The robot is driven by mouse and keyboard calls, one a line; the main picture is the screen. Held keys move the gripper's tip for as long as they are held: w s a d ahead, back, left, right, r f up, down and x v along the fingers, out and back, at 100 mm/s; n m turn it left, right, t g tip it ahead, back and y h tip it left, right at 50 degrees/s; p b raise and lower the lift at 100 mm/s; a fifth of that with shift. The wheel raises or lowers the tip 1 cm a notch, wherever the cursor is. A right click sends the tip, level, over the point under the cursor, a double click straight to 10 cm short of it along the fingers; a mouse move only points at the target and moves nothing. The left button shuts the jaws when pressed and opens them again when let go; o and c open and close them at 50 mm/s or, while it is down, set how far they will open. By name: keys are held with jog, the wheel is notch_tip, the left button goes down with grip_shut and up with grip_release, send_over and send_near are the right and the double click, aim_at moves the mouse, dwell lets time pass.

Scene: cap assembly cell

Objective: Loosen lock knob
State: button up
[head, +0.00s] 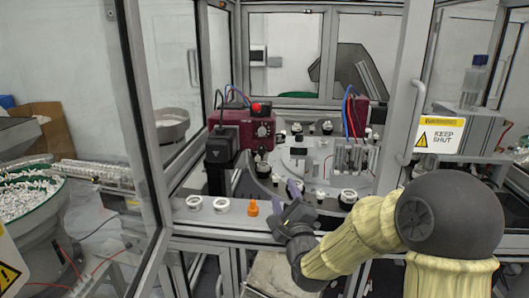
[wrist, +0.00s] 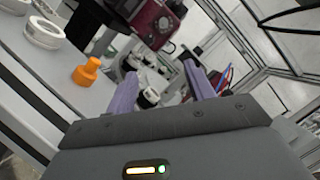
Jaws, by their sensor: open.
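A dark red unit (head: 232,131) stands on the machine deck inside the cell. It has a round dial-like knob (head: 263,130) on its front face and a small bright red knob (head: 256,107) on top. I cannot tell which one is the lock knob. The red unit also shows at the top of the wrist view (wrist: 155,22). My gripper (head: 287,199) is at the front edge of the deck, right of and below the red unit. Its two purple fingers stand apart in the wrist view (wrist: 161,72), with nothing held between them.
An orange piece (head: 253,208) stands on the front ledge left of my gripper, with white rings (head: 222,204) beside it. A round indexing table (head: 313,163) with small fixtures lies behind. Glass doors frame the cell; the right one bears a "KEEP SHUT" sign (head: 437,135).

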jog(key=p, duration=1)
send_near(262, 151)
jog(key=x, duration=0.8)
jog(key=shift+w+a+r, duration=0.1)
jog(key=shift+w, duration=0.1)
jog(key=c, duration=1)
